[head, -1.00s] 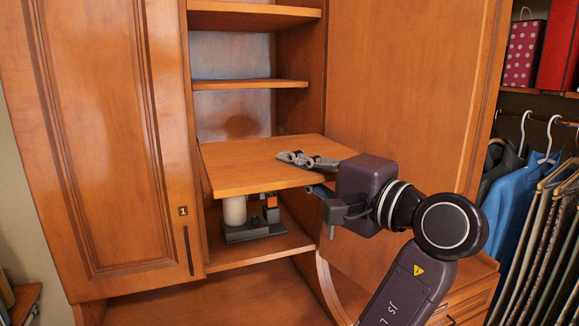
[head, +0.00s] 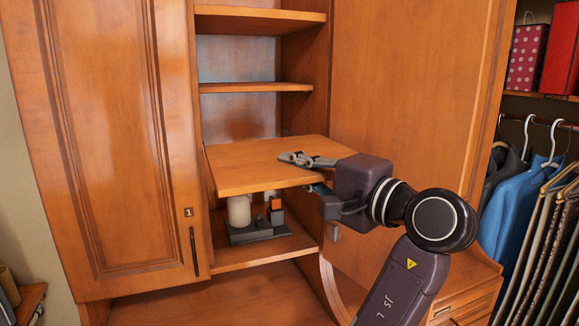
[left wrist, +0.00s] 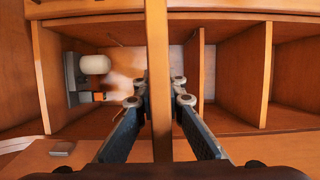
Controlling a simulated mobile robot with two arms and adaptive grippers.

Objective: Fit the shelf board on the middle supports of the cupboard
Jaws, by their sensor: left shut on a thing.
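The shelf board (head: 262,168) is a flat wooden panel, roughly level, partly inside the open bay of the cupboard (head: 319,110), its front part sticking out. My left gripper (head: 312,172) is shut on its front right part, one finger on top and the other below. In the left wrist view the board (left wrist: 158,50) shows edge-on between the two fingers (left wrist: 158,105). The middle supports cannot be made out, so I cannot tell whether the board touches them. My right gripper is not in view.
Fixed shelves (head: 255,88) are above the board. Below it, a white cylinder (head: 239,210) and an orange-and-grey item (head: 275,212) stand on a dark base. An open door (head: 410,90) flanks the bay at right; a closed door (head: 110,130) is at left.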

